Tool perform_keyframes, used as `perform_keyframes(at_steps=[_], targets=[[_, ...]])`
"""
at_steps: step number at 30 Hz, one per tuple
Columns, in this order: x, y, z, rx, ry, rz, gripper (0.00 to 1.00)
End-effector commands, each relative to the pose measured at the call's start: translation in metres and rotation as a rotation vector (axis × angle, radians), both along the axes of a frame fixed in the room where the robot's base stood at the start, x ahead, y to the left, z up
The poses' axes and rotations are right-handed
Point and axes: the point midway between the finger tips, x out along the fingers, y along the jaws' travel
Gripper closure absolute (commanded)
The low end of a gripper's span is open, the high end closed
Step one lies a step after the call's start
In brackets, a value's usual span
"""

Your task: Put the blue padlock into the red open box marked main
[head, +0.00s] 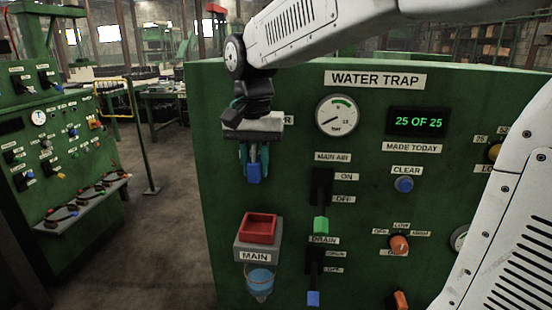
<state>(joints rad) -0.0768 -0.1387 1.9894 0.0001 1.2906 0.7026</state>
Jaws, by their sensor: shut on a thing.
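My gripper (254,162) hangs down in front of the green panel, left of the round gauge. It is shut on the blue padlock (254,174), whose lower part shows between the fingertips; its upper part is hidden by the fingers. The red open box (260,239) sits lower on the panel, on a grey mount with the label MAIN. The padlock is above the box in the picture and apart from it. I cannot tell how far in front of the panel the padlock is. The visible inside of the box looks empty.
A clear cup with blue liquid (259,284) is just below the box. Right of it, the main air lever (321,200) and drain lever (314,275) stick out. A gauge (337,115) is on the panel above them. Another green control panel (60,150) stands at left, across open floor.

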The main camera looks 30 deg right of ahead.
Motion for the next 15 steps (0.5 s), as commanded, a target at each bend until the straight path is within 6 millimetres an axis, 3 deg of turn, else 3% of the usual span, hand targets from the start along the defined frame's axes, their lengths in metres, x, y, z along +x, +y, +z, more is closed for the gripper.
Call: perform_keyframes(at_steps=[15], targets=[[0.0, -0.001, -0.023, 0.0, 0.002, -0.001, 1.0]])
